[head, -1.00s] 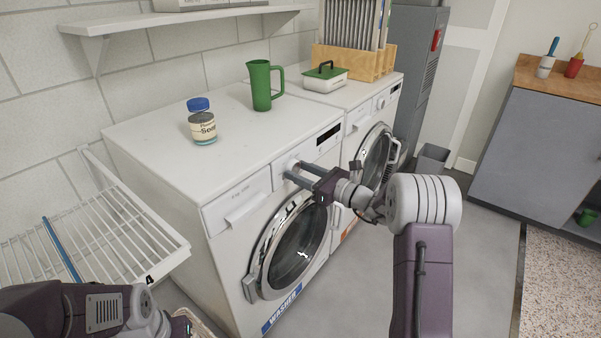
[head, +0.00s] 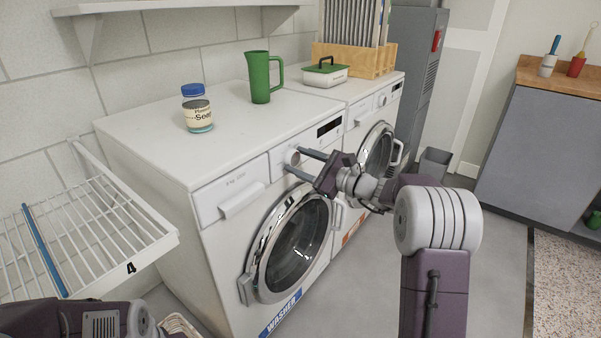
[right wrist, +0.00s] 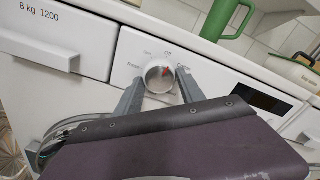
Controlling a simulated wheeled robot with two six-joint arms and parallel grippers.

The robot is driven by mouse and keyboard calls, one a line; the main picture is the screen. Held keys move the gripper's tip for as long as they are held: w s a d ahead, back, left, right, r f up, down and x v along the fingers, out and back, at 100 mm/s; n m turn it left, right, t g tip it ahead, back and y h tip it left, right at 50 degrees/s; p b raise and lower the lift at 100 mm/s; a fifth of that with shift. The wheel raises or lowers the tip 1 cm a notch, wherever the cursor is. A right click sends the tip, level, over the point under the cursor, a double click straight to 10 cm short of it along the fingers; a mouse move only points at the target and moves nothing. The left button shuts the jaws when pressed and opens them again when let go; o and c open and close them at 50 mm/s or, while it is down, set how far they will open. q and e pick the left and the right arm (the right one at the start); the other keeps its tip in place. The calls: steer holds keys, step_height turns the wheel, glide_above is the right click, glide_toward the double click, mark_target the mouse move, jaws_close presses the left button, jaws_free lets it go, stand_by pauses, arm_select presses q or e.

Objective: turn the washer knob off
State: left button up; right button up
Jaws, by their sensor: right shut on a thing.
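The washer (head: 225,178) is the nearer white front-loader, with a blue WASHER label below its round door. Its round knob (right wrist: 158,78) is on the front panel, with printed settings around it and "Off" at the top. The knob's red mark points up and to the right, a little right of "Off". The knob also shows in the head view (head: 292,157). My right gripper (right wrist: 160,88) is shut on the knob, one finger on each side. My left arm shows at the lower left of the head view; its jaws are not visible.
A jar with a blue lid (head: 197,110) and a green jug (head: 261,78) stand on the washer top. A white wire rack (head: 95,235) is at the left.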

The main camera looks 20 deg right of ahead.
arm_select(q)
steer(key=shift+f+b, duration=1.2)
steer(key=shift+f, duration=0.4)
arm_select(e)
steer(key=shift+n, duration=1.1)
steer(key=o, duration=1.3)
steer(key=shift+o, duration=0.2)
arm_select(q)
step_height(320, 180, up, 3)
steer(key=p, duration=0.3)
arm_select(e)
steer(key=v, duration=0.9)
